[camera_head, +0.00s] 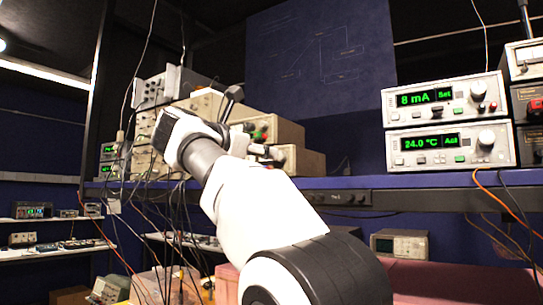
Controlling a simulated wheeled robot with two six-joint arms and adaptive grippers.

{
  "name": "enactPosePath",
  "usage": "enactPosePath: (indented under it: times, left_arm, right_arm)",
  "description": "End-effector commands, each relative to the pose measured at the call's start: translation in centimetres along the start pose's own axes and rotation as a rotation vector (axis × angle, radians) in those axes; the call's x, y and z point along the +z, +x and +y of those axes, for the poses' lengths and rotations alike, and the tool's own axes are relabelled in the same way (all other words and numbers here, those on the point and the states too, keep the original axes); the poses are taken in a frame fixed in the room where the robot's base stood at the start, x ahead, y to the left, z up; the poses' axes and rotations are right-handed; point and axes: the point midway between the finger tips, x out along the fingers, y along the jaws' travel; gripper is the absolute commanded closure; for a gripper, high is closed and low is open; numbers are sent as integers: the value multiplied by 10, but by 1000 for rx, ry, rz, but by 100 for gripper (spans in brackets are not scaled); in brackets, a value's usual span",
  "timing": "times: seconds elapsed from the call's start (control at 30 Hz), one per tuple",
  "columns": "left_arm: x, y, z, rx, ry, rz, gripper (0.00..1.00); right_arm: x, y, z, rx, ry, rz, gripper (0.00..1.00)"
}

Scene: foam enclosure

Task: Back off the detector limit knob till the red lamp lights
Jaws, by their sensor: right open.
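My right arm rises from the bottom centre, and its gripper (247,124) is open in front of the stacked instruments at the left centre. One dark finger points up and to the right. No object shows held in it. Just behind it is a beige instrument (287,133) with small red and green parts on its front; my arm and gripper hide much of that panel. I cannot tell which knob is the detector limit knob, and I cannot make out a lit red lamp. My left gripper is out of view.
At the right, two supplies are stacked on the blue shelf (350,183): the upper one (440,98) reads 8 mA, the lower one (447,150) reads 24.0 °C. Cables hang on the left beside the instrument stack (150,92). The shelf between stack and supplies is mostly clear.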

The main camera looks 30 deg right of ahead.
Motion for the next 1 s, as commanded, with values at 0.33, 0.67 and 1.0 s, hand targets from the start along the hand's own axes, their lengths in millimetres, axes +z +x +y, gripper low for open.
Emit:
enactPosePath:
  times: [0.33, 0.67, 1.0]
  left_arm:
    - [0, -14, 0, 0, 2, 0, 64]
    - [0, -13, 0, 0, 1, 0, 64]
    - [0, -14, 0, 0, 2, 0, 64]
  right_arm:
    - [0, 48, 0, -2, -4, 0, 49]
    - [-1, 49, 0, -1, -5, 0, 99]
    - [0, 49, 0, -1, -13, -2, 100]
